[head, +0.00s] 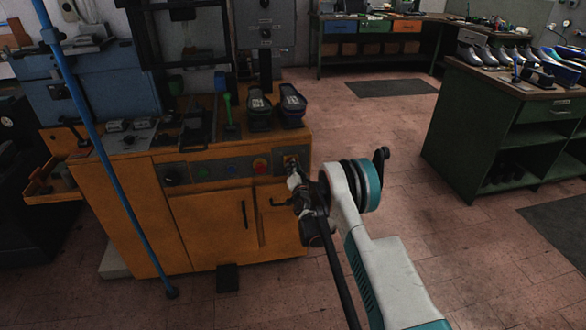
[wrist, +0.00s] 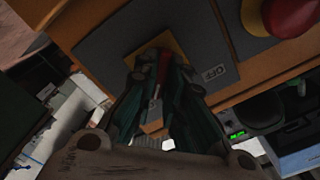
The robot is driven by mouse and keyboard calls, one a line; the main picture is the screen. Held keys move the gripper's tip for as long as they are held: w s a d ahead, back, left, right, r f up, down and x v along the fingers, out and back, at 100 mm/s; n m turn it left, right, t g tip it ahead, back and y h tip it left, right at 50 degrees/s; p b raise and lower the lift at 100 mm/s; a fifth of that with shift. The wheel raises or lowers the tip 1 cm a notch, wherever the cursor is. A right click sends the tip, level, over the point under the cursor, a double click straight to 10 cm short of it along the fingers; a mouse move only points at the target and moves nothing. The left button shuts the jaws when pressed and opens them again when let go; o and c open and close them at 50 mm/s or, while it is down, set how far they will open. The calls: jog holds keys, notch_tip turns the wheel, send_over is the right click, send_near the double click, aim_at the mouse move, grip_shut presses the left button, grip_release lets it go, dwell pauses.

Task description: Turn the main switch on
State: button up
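The main switch sits on a yellow plate at the right end of the orange machine's control panel, in the head view (head: 291,161). In the wrist view the yellow plate (wrist: 172,42) shows with a red part of the switch handle (wrist: 163,70) between my fingers. A label reading OFF (wrist: 215,74) is beside the plate. My gripper (head: 292,177) is right at the switch. In the wrist view its fingers (wrist: 155,66) converge closely around the handle and appear shut on it. The fingers hide much of the handle, so its exact angle is unclear.
A red mushroom button (wrist: 290,14) on a yellow base is close beside the switch. The orange cabinet (head: 210,228) has a door handle just below. Dark shoe forms (head: 260,108) stand on its top. A green workbench (head: 490,130) is at right, with open floor between.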

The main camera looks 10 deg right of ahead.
jog(key=o, duration=0.4)
jog(key=s, duration=0.7)
jog(key=shift+s, duration=0.3)
